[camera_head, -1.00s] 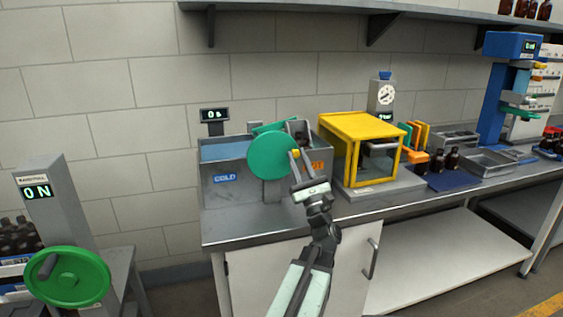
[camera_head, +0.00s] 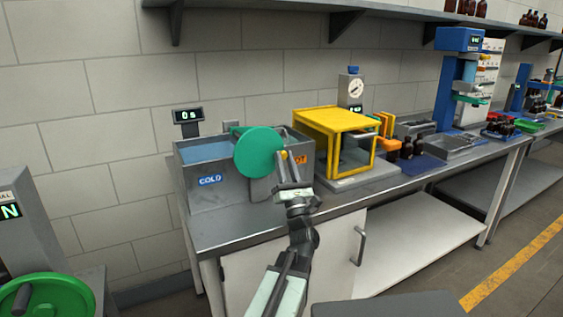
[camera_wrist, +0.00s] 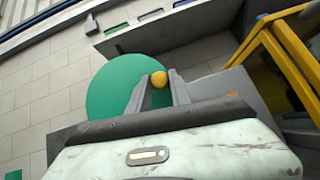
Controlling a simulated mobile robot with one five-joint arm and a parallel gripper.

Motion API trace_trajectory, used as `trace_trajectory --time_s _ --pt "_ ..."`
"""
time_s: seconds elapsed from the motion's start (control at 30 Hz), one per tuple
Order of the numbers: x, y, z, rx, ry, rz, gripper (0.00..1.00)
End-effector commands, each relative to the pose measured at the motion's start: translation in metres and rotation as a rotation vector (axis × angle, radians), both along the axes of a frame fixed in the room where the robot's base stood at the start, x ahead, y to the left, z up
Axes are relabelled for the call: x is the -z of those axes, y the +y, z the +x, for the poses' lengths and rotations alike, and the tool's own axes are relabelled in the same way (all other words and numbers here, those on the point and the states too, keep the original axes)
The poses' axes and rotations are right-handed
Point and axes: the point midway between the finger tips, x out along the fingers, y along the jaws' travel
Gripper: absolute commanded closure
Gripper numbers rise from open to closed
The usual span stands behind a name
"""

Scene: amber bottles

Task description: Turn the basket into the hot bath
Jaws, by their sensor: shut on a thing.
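The bath unit is a grey metal tank on the counter, with the cold bath (camera_head: 205,151) and its blue label at left. The hot bath, marked by an orange label (camera_head: 300,158), is at right and mostly hidden. A green disc (camera_head: 257,152) with a yellow knob (camera_head: 284,155) stands at the front of the tank; the disc also shows in the wrist view (camera_wrist: 108,92). My gripper (camera_head: 286,160) is shut on the yellow knob (camera_wrist: 160,79), at the disc's right edge. The basket cannot be clearly made out behind the disc.
A yellow frame (camera_head: 330,118) stands close to the right of the tank. Farther right are dark bottles (camera_head: 407,149), a blue mat (camera_head: 425,166) and metal trays. A green handwheel (camera_head: 65,297) is at lower left. A display (camera_head: 188,115) reads 0 s.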

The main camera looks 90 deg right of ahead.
Motion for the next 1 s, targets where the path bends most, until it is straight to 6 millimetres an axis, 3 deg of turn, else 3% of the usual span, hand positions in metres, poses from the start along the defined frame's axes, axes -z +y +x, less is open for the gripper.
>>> trace_trajectory --time_s 0.47,0.5,0.53,1.0 --pt "0.001 0.0 -0.0064 0.008 -0.002 0.003 1.0" --pt "0.001 0.0001 -0.0067 0.008 -0.002 0.003 0.64" --pt "0.001 0.0002 -0.0069 0.008 -0.002 0.003 0.56" --pt "0.0099 0.0071 -0.0065 0.007 -0.003 0.003 0.54"
